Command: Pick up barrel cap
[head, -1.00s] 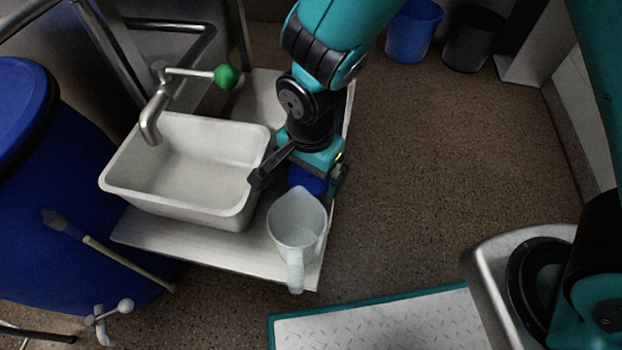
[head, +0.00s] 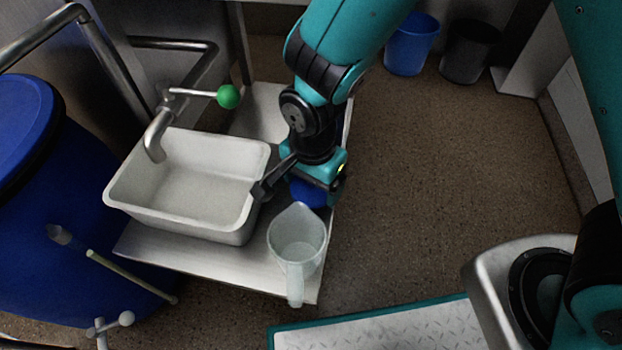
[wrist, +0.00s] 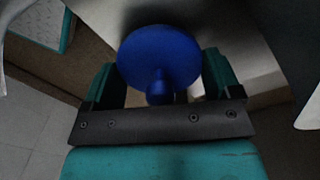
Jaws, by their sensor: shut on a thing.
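The blue barrel cap (head: 309,193) shows under my gripper (head: 306,186) in the head view, behind the jug and right of the basin. In the wrist view the cap (wrist: 160,58) is a round blue disc with a narrower stem. The stem sits between the two teal fingers of my gripper (wrist: 160,85), which is shut on the cap. In the head view my gripper and wrist hide part of the cap. Whether the cap touches the metal shelf cannot be told.
A white basin (head: 178,220) stands on the metal shelf (head: 170,252) left of my gripper, under a tap (head: 157,135) with a green-knobbed lever (head: 228,96). A clear jug (head: 297,245) stands just in front of the cap. A large blue barrel (head: 40,240) is at left. Open floor lies right.

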